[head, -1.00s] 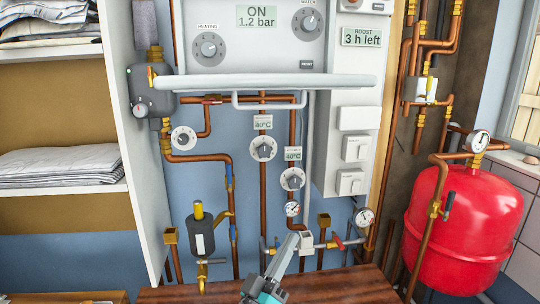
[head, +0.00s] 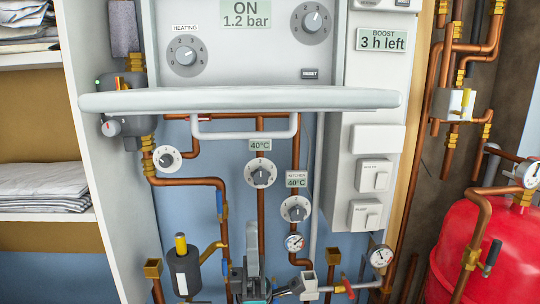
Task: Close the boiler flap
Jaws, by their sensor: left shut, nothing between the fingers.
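The boiler flap (head: 240,99) is a wide white panel below the boiler's control face (head: 250,55). It stands out toward me, seen nearly edge-on, so the flap is open. A white U-shaped bar (head: 245,134) shows just under it. My left gripper (head: 254,240) is at the bottom middle, with its grey fingers pointing up. The fingers are shut and empty, below the flap and apart from it in the picture. My right gripper is out of view.
Copper pipes with dials (head: 260,173) run below the boiler. A black cylinder fitting (head: 184,271) is left of my gripper. A white switch panel (head: 374,150) stands at the right, with a red tank (head: 460,245) farther right. Shelves with folded cloth (head: 40,186) are at the left.

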